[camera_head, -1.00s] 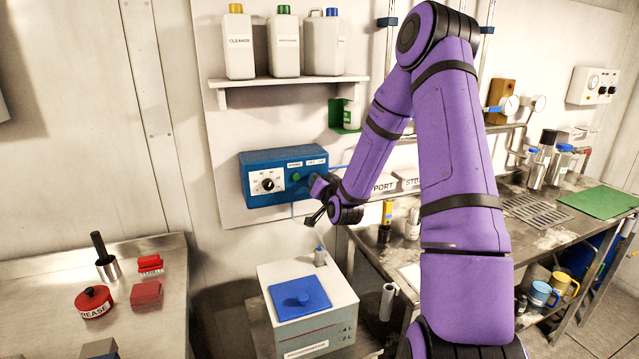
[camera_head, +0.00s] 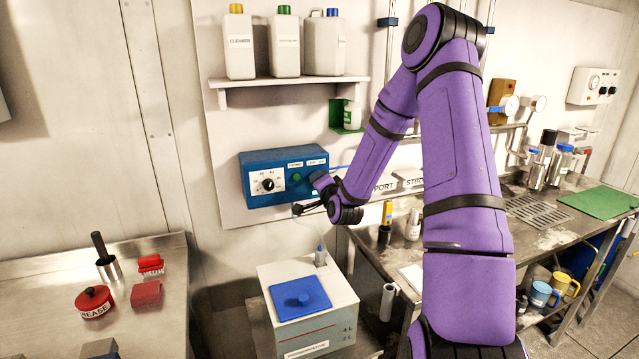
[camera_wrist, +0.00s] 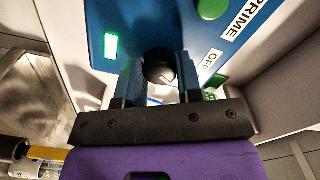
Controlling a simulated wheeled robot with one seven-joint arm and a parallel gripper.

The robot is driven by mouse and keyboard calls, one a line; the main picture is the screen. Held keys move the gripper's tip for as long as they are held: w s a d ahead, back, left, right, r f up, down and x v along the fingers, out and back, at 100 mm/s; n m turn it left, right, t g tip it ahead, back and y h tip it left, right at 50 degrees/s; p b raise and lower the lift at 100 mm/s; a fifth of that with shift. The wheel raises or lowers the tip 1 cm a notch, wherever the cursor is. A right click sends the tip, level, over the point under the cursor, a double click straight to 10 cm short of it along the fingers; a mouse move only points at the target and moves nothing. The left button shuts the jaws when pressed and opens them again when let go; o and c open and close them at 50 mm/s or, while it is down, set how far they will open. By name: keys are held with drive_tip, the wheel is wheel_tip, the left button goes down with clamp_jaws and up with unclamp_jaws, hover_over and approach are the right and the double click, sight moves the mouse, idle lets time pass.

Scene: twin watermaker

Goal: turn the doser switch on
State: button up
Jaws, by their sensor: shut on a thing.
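The blue doser box (camera_head: 262,187) is on the wall panel, with a dial on its left. In the wrist view, the doser switch (camera_wrist: 160,64) is a round black knob with a pale mark on the blue face (camera_wrist: 150,22). My gripper (camera_wrist: 157,78) is shut on this knob, one finger on each side. A rectangular green light (camera_wrist: 111,45) glows beside the knob. An "OFF" label (camera_wrist: 209,66) sits on the other side. In the head view my wrist hides the knob and part of the box's right end.
A green button (camera_wrist: 212,8) is close to the fingers, by a "PRIME" label. A shelf with bottles (camera_head: 288,82) hangs above the box. A white tank with a blue lid (camera_head: 300,298) stands below. A workbench (camera_head: 470,215) is to the right.

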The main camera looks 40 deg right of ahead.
idle(0.3)
drive_tip(key=o, duration=0.9)
drive_tip(key=shift+s, duration=0.1)
drive_tip(key=v, duration=1)
drive_tip(key=shift+s+a, duration=0.1)
drive_tip(key=shift+s, duration=0.2)
